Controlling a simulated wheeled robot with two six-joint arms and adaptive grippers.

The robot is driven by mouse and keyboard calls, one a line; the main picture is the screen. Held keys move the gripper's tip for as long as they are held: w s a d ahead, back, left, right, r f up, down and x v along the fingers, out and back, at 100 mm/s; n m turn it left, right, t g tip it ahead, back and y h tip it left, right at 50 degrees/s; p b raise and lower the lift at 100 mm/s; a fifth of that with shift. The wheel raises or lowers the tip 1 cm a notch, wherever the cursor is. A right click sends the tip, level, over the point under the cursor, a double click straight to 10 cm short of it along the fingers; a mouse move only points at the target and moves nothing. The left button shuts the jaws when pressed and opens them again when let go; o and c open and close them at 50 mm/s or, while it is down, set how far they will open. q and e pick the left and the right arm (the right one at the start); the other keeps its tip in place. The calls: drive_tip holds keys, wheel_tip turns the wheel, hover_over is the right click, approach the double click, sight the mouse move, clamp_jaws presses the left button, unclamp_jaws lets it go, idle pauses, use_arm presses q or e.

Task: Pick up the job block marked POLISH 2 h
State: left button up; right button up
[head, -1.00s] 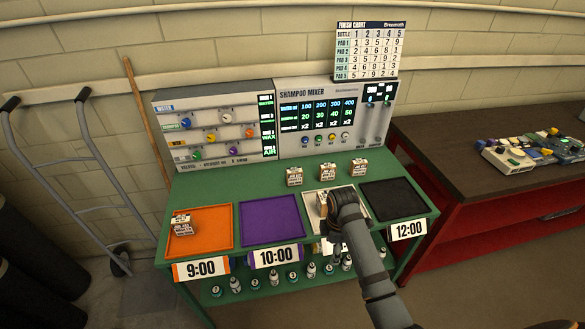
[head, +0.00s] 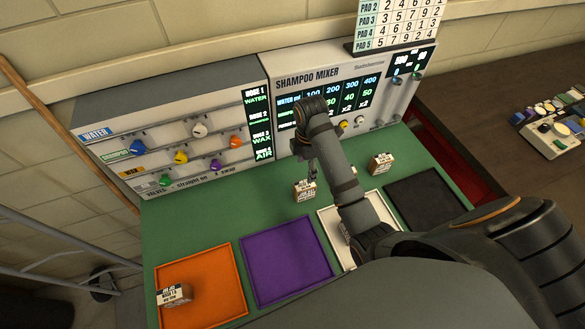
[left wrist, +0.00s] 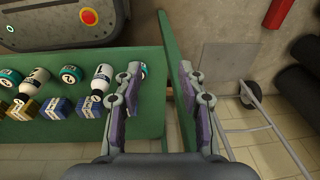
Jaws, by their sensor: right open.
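Small job blocks with printed labels stand on the green bench (head: 190,222); the print is too small to read, so I cannot tell which is POLISH 2 h. One block (head: 304,190) stands behind the white tray, another block (head: 381,163) further right, and a third block (head: 174,295) is in the orange tray. My right gripper (head: 311,177) points down, open, just above or at the block behind the white tray; contact is unclear. My arm hides part of the bench and white tray. My left gripper (left wrist: 157,98) is open and empty beside the bench in the left wrist view.
The purple tray (head: 285,262), white tray (head: 327,222) and black tray (head: 425,203) line the bench front. The shampoo mixer (head: 345,100) and valve panel (head: 175,125) stand behind. Bottles (left wrist: 103,77) and small boxes (left wrist: 53,108) show in the left wrist view.

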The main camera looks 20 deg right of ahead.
sight(305, 184)
drive_tip(key=shift+s+r, duration=0.2)
drive_tip(key=shift+s, duration=0.5)
use_arm(q)
drive_tip(key=s+f+b, duration=0.3)
drive_tip(key=s, duration=0.4)
use_arm(e)
drive_tip(key=shift+s+f, duration=0.2)
drive_tip(key=shift+f, duration=0.35)
drive_tip(key=shift+s+f, duration=0.15)
drive_tip(key=shift+f, duration=0.4)
drive_tip(key=f+b, duration=0.2)
drive_tip(key=f, duration=0.1)
drive_tip(key=shift+w, duration=0.4)
drive_tip(key=shift+s+a+f+b, duration=0.15)
drive_tip(key=shift+f+b, duration=0.15)
drive_tip(key=shift+b, duration=0.2)
drive_tip(key=f+b, duration=0.3)
drive_tip(key=f, duration=0.1)
drive_tip(key=shift+a, duration=0.35)
drive_tip(key=shift+f+b, duration=0.3)
use_arm(q)
wheel_tip(305, 184, down, 6)
drive_tip(key=w, duration=0.2)
drive_tip(key=shift+w+f+g, duration=0.2)
drive_tip(key=shift+w+g, duration=0.1)
drive_tip(key=shift+w, duration=0.05)
use_arm(e)
drive_tip(key=shift+r, duration=0.1)
